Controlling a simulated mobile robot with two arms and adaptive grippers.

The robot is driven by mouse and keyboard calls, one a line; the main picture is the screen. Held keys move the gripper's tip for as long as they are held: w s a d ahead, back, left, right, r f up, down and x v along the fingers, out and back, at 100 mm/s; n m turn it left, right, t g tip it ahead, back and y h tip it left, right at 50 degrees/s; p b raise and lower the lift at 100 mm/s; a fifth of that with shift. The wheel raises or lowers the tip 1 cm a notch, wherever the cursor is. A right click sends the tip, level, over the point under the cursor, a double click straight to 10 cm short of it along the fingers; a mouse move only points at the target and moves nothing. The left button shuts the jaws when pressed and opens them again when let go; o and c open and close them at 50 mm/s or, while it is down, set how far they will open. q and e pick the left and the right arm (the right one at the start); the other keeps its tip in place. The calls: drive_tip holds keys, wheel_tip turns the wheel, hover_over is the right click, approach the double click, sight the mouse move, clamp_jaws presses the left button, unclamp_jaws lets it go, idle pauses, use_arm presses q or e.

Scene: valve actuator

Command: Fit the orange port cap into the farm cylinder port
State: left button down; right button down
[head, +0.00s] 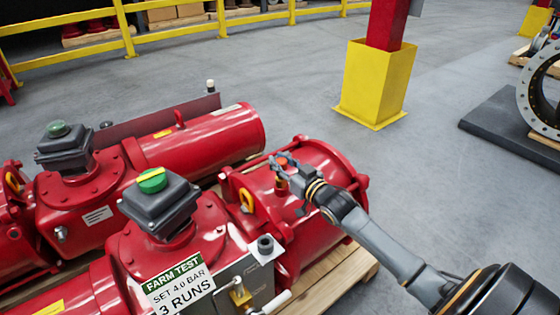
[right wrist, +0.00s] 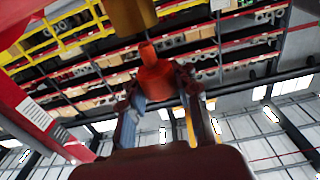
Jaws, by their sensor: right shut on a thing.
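My right gripper (head: 279,170) is shut on the orange port cap (head: 287,160), over the nearer red cylinder (head: 325,190). In the right wrist view the orange cap (right wrist: 158,80) sits between the fingertips (right wrist: 160,95), its narrow end pointing away from the gripper. A brass-coloured round fitting (right wrist: 131,14) shows just beyond that end; a small gap seems to lie between them. I cannot tell whether the port is open. My left gripper is not in view.
The nearer actuator carries a farm test sign (head: 175,285) and a grey box with a green knob (head: 152,181). A second red actuator (head: 215,135) lies behind it. A wooden pallet (head: 345,272) is underneath.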

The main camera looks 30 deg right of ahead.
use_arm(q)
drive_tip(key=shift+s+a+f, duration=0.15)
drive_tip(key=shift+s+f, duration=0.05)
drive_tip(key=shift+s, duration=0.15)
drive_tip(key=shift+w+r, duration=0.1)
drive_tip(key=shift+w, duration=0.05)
use_arm(e)
drive_tip(key=shift+f, duration=0.1)
